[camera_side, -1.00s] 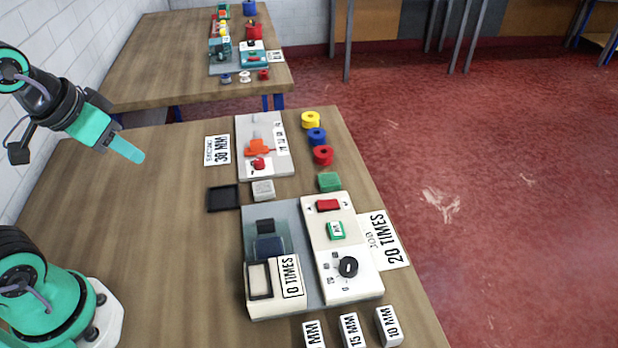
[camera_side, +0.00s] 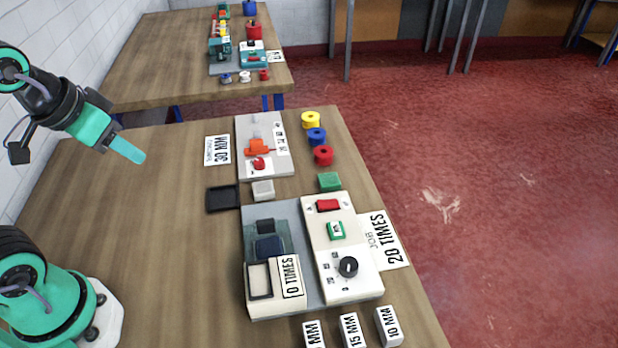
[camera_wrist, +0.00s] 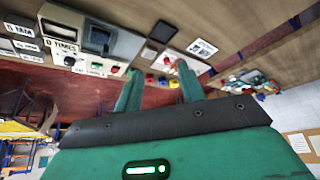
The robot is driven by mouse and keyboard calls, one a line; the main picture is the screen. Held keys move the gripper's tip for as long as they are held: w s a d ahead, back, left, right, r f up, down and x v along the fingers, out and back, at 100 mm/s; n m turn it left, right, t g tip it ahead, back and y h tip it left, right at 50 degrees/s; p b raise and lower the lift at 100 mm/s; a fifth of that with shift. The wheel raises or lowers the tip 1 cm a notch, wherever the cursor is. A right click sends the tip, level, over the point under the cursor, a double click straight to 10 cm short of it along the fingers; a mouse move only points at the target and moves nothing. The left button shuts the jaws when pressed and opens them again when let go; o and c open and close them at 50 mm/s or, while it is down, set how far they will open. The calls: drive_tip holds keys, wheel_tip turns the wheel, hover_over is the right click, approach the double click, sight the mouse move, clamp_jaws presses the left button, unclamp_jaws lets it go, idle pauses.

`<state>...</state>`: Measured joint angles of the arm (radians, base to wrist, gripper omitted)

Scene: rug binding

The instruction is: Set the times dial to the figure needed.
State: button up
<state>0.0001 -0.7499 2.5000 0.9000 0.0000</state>
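The times dial (camera_side: 348,267) is a black round knob on the cream control panel (camera_side: 362,285) of the machine, with small figures around it. I cannot read where it points. The display (camera_side: 290,277) beside it reads 0 TIMES. A job card (camera_side: 390,240) to the panel's right reads 20 TIMES. My gripper (camera_side: 136,156) is raised at the left, well away from the dial and touching nothing. In the wrist view its two teal fingers stand apart with nothing held (camera_wrist: 160,67). The dial also shows there at upper left (camera_wrist: 70,61), small.
A green button (camera_side: 336,230) and red switch (camera_side: 328,204) share the panel. Several white labelled blocks (camera_side: 388,326) stand at the front. A second device (camera_side: 275,165), a 30 MM card (camera_side: 217,150) and coloured spools (camera_side: 316,137) lie behind.

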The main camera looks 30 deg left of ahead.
drive_tip(key=shift+o, duration=1.2)
drive_tip(key=w+d+f+n+g, duration=0.1)
drive_tip(key=w+d+g, duration=0.3)
drive_tip(key=w+d, duration=1.1)
drive_tip(key=d+f, duration=0.4)
drive_tip(key=d, duration=0.2)
drive_tip(key=d+f+g, duration=0.1)
drive_tip(key=d+f, duration=0.3)
drive_tip(key=d, duration=0.2)
drive_tip(key=d+f+n+g, duration=0.1)
drive_tip(key=d+f, duration=0.3)
drive_tip(key=d, duration=0.3)
drive_tip(key=shift+w, duration=0.35)
drive_tip(key=shift+s+d+f, duration=0.1)
drive_tip(key=shift+d+f, duration=0.2)
drive_tip(key=shift+d, duration=0.15)
drive_tip(key=shift+f, duration=0.15)
